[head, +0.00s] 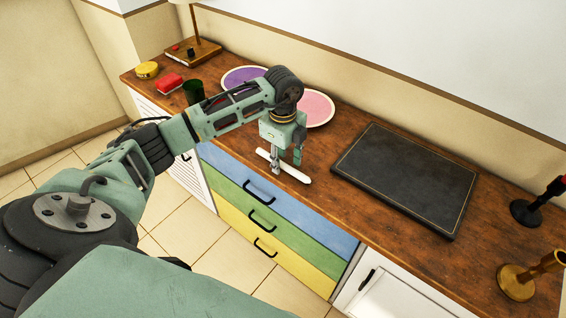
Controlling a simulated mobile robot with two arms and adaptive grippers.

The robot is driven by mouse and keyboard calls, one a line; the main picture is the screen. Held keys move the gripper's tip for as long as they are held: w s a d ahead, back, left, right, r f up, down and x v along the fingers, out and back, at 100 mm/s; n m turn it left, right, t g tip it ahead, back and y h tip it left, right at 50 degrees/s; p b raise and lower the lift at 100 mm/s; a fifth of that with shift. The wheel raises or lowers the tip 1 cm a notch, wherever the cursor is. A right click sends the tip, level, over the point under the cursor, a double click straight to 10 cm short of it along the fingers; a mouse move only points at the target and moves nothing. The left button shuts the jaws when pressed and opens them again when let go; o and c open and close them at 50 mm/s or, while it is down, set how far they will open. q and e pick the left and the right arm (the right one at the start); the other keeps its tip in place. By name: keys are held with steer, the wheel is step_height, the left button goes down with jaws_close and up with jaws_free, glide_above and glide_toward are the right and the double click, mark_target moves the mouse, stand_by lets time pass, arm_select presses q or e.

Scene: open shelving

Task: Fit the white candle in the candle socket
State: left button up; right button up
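The white candle (295,173) lies on its side near the front edge of the wooden counter, in the middle of the head view. My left gripper (286,162) points down over it. Its two fingers are spread, with one in front of the candle and the other on its far side. I cannot tell whether either finger touches it. A brass candle holder (515,283) stands at the lower right, its top near the picture edge. A black candle holder (525,211) with a red part stands behind it. My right gripper is out of view.
A dark slab (405,180) lies on the counter (345,225) between the candle and the holders. A pink plate (318,108), purple plate (240,76), green cup (193,92), red object (170,83), yellow round object (147,70) and lamp (193,52) are toward the left and back.

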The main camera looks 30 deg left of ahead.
arm_select(q)
steer(key=shift+f, duration=0.3)
jaws_close()
steer(key=shift+r, duration=0.1)
